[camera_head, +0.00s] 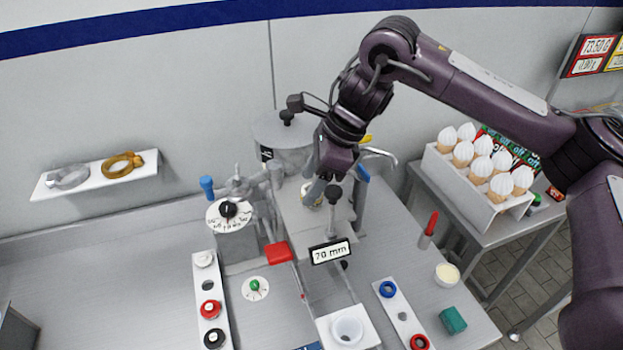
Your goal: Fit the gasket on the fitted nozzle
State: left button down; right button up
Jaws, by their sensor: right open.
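A blue ring gasket (388,289) and a red ring gasket (419,342) lie on a white strip (403,317) at the right of the table. My right gripper (316,192) is open and points down at the machine in the middle, beside a pale round part (311,196) on its top. The fingers partly hide this part, and I cannot tell whether they touch it. I cannot make out a fitted nozzle on the machine. White, red (210,309) and black nozzle-like pieces stand on a strip at the left. My left gripper is not in view.
A black-knobbed lever (334,194) and a "70 mm" sign (330,251) stand close to the gripper. A white funnel holder (347,329) is at the front. A red-tipped bottle (428,230), a cream tub (447,275) and a green block (453,320) are at the right. The left tabletop is clear.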

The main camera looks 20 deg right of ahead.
jog(key=w+v, duration=0.1)
jog(key=v, duration=0.6)
jog(key=shift+s+r, duration=0.2)
jog(key=shift+s, duration=0.3)
jog(key=shift+d, duration=0.15)
